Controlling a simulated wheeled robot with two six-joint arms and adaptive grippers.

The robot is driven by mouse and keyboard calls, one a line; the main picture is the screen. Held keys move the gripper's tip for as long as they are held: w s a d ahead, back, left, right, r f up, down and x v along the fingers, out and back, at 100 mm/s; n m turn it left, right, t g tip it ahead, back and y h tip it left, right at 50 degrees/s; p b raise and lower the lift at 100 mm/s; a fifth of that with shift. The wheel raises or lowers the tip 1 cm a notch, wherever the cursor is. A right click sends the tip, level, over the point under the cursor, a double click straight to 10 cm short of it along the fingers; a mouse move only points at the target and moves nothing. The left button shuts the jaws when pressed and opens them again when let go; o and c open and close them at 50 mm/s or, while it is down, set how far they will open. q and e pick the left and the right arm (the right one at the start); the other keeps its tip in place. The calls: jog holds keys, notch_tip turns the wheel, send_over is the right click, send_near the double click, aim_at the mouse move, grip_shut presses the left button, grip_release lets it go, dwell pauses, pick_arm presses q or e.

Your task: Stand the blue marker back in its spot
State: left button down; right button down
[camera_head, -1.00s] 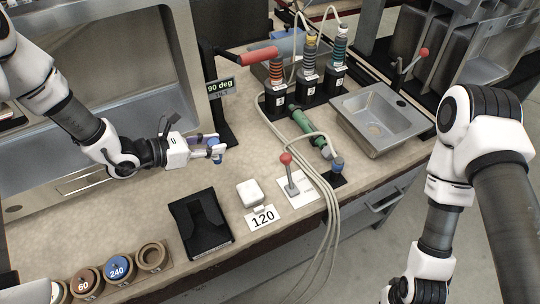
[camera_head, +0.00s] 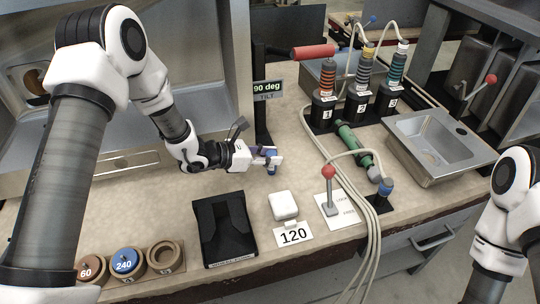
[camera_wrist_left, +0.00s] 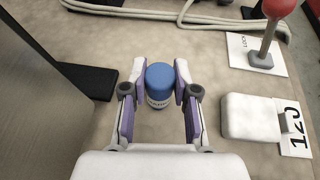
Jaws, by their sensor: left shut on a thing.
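The blue marker (camera_wrist_left: 158,85) is a short cylinder with a blue cap and a white labelled body. It stands about upright between the purple-lined fingers of my left gripper (camera_wrist_left: 160,97), which is shut on it. My right gripper is out of view.
A black tray-like stand (camera_head: 225,233), a white block (camera_head: 283,205), a 120 card (camera_head: 294,236) and a red-knobbed lever (camera_head: 328,173) line the front. A black post with a 90 deg sign (camera_head: 268,87) rises behind my gripper. Hoses cross to the right.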

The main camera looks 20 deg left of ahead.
pick_arm(q)
jog(key=shift+f, duration=0.1)
jog(key=shift+f+b, duration=0.1)
jog(key=shift+b, duration=0.2)
jog(key=c, duration=0.9)
grip_release()
jog(key=shift+r+p, duration=0.25)
jog(key=shift+p, duration=0.1)
jog(key=shift+s+a+r, duration=0.1)
jog(key=shift+s+a, duration=0.05)
jog(key=shift+a, duration=0.1)
jog(key=v, duration=1.1)
jog(key=shift+s+a+r, duration=0.1)
jog(key=shift+r, duration=0.05)
